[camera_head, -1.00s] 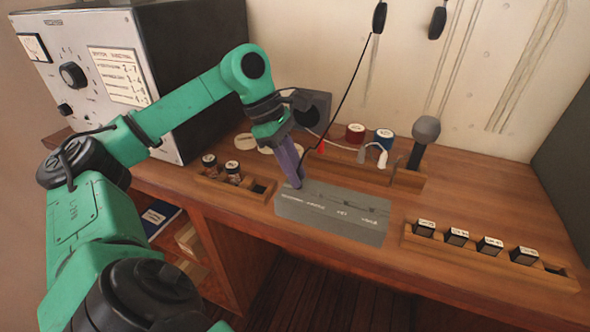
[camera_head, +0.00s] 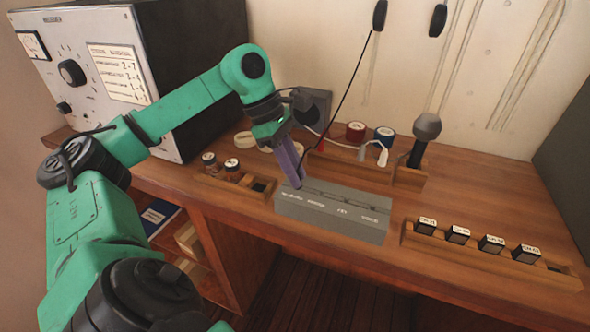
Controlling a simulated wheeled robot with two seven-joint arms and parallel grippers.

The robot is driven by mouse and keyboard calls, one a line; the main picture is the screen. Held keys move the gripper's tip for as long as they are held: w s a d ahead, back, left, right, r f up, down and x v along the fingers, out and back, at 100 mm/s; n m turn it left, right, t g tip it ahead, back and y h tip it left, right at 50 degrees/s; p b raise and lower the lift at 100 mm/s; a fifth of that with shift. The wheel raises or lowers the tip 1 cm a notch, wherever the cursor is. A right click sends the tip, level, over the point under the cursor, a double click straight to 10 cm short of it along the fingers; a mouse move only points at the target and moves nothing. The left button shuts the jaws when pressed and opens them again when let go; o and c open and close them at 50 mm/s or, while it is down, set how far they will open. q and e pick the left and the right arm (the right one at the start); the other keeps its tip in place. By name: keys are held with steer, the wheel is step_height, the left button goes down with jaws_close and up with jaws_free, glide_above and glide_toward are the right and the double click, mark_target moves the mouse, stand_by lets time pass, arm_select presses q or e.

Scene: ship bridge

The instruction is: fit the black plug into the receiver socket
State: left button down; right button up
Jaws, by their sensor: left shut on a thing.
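My left gripper (camera_head: 291,172) points down at the left end of a grey box (camera_head: 335,217) on the desk, its tips at the box's top left edge. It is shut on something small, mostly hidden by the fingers. A thin black cord (camera_head: 340,100) runs from above down to the fingertips, so the held thing appears to be the black plug. The grey box has a row of dark recesses along its top and white lettering on its front. Whether the plug is inside a socket there or just above it, I cannot tell. My right gripper is not in view.
A radio cabinet (camera_head: 160,70) stands at the back left. A wooden rack with a red plug (camera_head: 320,146) and white plugs, a microphone (camera_head: 420,138), and red and blue spools (camera_head: 355,132) stand behind. A block tray (camera_head: 490,258) is at right. Bare desk lies between.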

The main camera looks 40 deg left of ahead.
arm_select(q)
steer(key=shift+f, duration=0.1)
stand_by(0.4)
steer(key=c, duration=0.7)
jaws_free()
steer(key=p+v, duration=0.6)
steer(key=v, duration=0.8)
steer(key=shift+r, duration=0.25)
steer(key=shift+a, duration=0.1)
